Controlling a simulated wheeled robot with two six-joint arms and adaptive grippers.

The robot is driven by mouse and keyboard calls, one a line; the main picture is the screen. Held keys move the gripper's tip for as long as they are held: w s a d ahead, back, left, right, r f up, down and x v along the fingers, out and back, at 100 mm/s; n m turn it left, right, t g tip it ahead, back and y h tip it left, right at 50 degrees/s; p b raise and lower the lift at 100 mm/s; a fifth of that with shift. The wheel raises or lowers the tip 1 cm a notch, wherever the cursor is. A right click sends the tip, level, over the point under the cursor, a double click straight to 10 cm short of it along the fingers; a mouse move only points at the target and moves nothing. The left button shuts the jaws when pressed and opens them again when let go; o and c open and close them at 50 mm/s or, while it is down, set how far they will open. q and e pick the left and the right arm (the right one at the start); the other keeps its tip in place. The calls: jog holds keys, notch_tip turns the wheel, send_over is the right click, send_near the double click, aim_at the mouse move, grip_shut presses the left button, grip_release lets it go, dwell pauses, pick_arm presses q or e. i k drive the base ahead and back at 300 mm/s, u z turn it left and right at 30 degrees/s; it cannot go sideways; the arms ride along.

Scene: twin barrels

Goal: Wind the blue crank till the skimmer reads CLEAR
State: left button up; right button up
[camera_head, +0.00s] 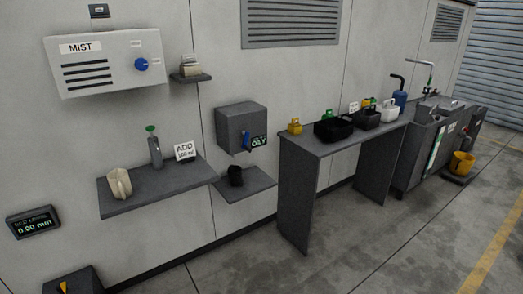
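The skimmer looks to be the grey box (241,121) on the wall at the middle of the head view. A blue crank (246,141) sits on its front. Beside the crank, a small dark display (259,141) shows green letters that look like OILY, though they are small. A black cup (235,175) stands on the grey shelf (255,184) below the box. Neither of my grippers is in view, and nothing touches the crank.
A MIST unit (105,62) with a blue knob (141,64) hangs at upper left. A shelf (150,199) below holds a beige jug (119,184), a grey bottle (155,151) and a sign (185,150). A table (300,146) with bins stands right. Floor in front is clear.

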aim_at(244, 146)
jog(key=z, duration=0.7)
jog(key=i, duration=0.7)
jog(key=z, duration=0.95)
jog(key=i, duration=1.1)
jog(key=u, duration=0.4)
jog(key=i, duration=0.8)
jog(key=u, duration=0.7)
